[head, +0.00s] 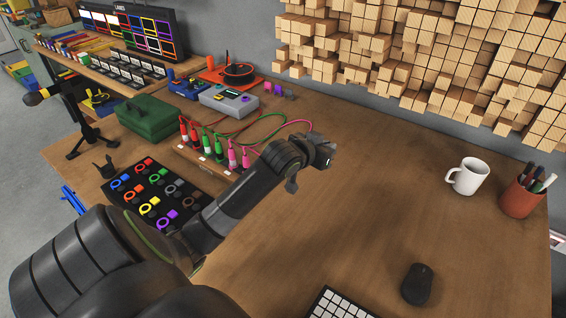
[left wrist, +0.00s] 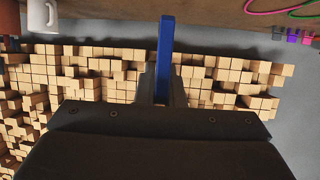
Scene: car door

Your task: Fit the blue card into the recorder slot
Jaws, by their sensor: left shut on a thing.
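The blue card (left wrist: 165,50) shows as a narrow blue strip, seen edge-on, in the left wrist view. My left gripper (left wrist: 164,90) is shut on it, and the card sticks out past the fingers. In the head view my left gripper (head: 325,156) is above the middle of the table, right of the cables, and the card cannot be made out there. A grey box device (head: 229,101) with a small screen stands at the back of the table, apart from my gripper. It may be the recorder; I cannot make out its slot. My right gripper is not in view.
Red, green and pink plugs with cables (head: 212,142) stand left of my gripper. A black board of coloured rings (head: 158,193), a green box (head: 146,115) and small magenta and purple pieces (head: 279,89) are nearby. A white mug (head: 469,176) stands right. The table's middle is clear.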

